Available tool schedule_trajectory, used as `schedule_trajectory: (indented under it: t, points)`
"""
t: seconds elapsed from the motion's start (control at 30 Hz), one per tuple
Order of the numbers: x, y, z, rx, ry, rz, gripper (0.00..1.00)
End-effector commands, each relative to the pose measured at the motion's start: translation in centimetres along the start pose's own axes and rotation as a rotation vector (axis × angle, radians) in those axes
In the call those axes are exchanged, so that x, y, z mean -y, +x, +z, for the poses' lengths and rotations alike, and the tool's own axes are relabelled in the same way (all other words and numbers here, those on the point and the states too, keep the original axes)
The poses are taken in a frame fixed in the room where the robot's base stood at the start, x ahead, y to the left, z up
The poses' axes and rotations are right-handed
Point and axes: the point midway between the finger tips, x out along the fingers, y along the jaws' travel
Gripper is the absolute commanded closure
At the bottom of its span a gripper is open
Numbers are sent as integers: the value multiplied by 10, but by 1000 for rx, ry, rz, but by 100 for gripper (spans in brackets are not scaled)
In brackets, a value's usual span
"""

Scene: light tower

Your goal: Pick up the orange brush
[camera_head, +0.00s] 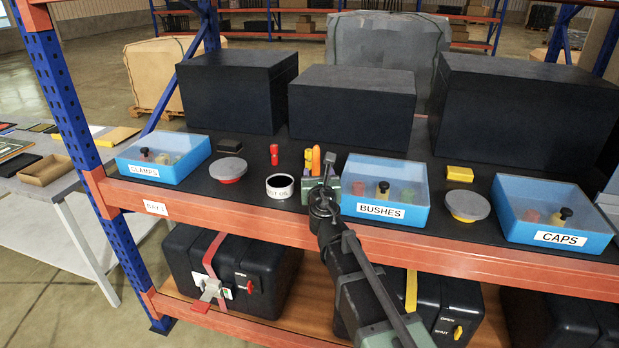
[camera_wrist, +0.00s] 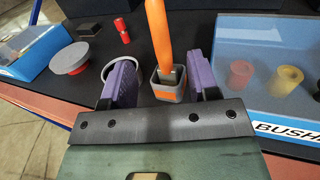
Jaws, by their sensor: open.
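The orange brush (camera_head: 316,160) stands upright on the middle of the shelf. In the wrist view its orange handle (camera_wrist: 158,35) rises from a small grey square cup (camera_wrist: 168,96) with an orange band. The brush's lower end is hidden inside the cup. My gripper (camera_wrist: 158,78) is open, with one purple finger left of the cup and one right of it. The handle is between the fingers in the picture, but I cannot tell how near they are in depth. In the head view my gripper (camera_head: 322,175) partly covers the cup.
A lidded blue BUSHES bin (camera_head: 395,211) stands close on the right. A white-rimmed black tin (camera_head: 280,187) and a red object (camera_head: 274,154) are on the left. A CLAMPS bin (camera_head: 150,172) is farther left. Large black boxes (camera_head: 352,103) stand behind.

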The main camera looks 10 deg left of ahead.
Motion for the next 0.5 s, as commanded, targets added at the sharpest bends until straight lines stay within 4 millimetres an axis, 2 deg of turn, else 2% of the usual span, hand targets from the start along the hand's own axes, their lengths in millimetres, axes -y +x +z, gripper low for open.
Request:
schedule_trajectory:
  t: [0.23, 0.43, 0.5]
  points:
    - [0, 48, 0, -1, 4, -2, 45]
    - [1, 56, 0, -1, 6, -3, 45]
    - [0, 65, 0, -1, 6, -3, 45]
